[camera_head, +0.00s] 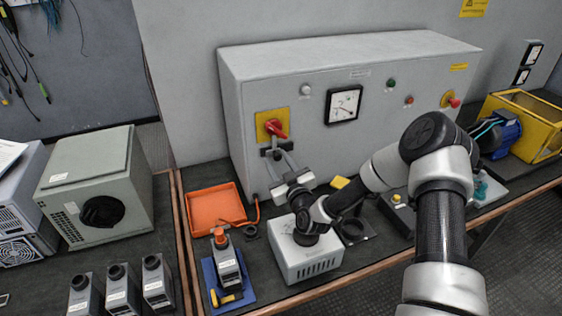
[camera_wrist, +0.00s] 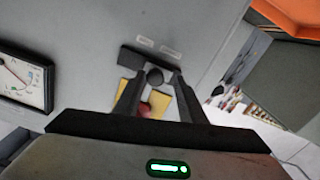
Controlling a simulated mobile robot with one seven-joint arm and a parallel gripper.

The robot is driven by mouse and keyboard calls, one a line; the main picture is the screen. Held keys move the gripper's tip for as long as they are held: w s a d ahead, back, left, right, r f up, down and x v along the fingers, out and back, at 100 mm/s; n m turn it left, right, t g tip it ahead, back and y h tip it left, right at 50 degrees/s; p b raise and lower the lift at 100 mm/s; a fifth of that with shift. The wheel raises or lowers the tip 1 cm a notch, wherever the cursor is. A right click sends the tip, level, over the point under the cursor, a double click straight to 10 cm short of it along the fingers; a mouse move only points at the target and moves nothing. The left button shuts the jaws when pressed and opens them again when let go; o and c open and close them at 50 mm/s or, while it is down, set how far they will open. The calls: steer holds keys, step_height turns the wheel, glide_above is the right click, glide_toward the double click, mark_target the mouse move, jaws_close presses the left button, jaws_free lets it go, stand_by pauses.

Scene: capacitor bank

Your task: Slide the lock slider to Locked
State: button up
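The lock slider (camera_wrist: 154,77) is a dark round knob on a dark horizontal bar. The bar sits on the cabinet front just below the red rotary switch (camera_head: 277,128) with its yellow plate. In the wrist view the switch and plate show partly hidden behind my fingers. In the head view the bar (camera_head: 268,152) is partly covered by my gripper (camera_head: 278,153). My gripper is open, its two fingertips pointing at the cabinet, one on each side of the knob. I cannot tell whether a finger touches the knob.
Two small labels (camera_wrist: 171,52) are beside the bar, too small to read. A dial meter (camera_head: 343,104) is to the right of the switch. Below stand an orange tray (camera_head: 213,205), a grey vented box (camera_head: 310,262) and a blue-based device (camera_head: 228,266).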

steer(key=shift+d, duration=0.2)
steer(key=shift+s+d, duration=0.1)
steer(key=shift+s, duration=0.2)
steer(key=b+v, duration=0.1)
steer(key=v, duration=1.5)
steer(key=shift+s, duration=0.35)
steer(key=shift+d, duration=0.1)
